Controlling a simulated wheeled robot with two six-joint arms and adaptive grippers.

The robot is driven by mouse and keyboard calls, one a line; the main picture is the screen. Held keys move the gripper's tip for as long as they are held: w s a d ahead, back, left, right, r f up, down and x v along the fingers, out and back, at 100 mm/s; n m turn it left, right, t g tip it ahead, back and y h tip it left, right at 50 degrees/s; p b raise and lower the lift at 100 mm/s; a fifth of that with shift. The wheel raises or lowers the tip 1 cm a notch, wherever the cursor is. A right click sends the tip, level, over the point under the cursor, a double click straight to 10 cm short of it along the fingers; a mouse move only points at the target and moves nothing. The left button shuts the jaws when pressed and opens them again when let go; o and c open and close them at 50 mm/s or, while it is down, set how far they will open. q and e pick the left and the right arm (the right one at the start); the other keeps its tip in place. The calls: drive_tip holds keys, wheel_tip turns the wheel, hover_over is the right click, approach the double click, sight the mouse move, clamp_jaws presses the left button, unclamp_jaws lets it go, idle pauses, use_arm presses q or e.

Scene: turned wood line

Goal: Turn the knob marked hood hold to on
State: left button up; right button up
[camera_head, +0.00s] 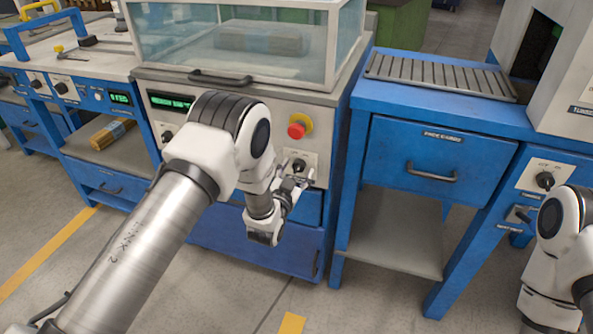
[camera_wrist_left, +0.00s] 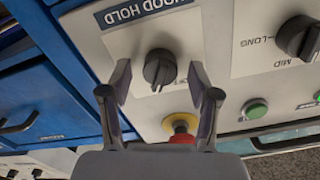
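The dark round knob (camera_wrist_left: 159,69) sits on a pale plate under the label HOOD HOLD (camera_wrist_left: 150,10) in the left wrist view. Its pointer looks roughly upright there; the position marks are too small to read. In the head view the knob (camera_head: 299,165) is partly hidden by my left gripper (camera_head: 296,183), which is at the front of the hooded machine. In the left wrist view my left gripper (camera_wrist_left: 159,76) is open, with one finger on each side of the knob and visible gaps between. My right arm is at the right edge; its gripper is out of view.
A red stop button (camera_head: 298,127) with a yellow collar is just above the knob. A second knob (camera_wrist_left: 298,37) and a green button (camera_wrist_left: 255,109) share the machine front. A blue drawer unit (camera_head: 435,160) stands to the right. Open floor lies in front.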

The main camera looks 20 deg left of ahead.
use_arm(q)
drive_tip(key=s, duration=1.2)
drive_tip(key=shift+a, duration=0.2)
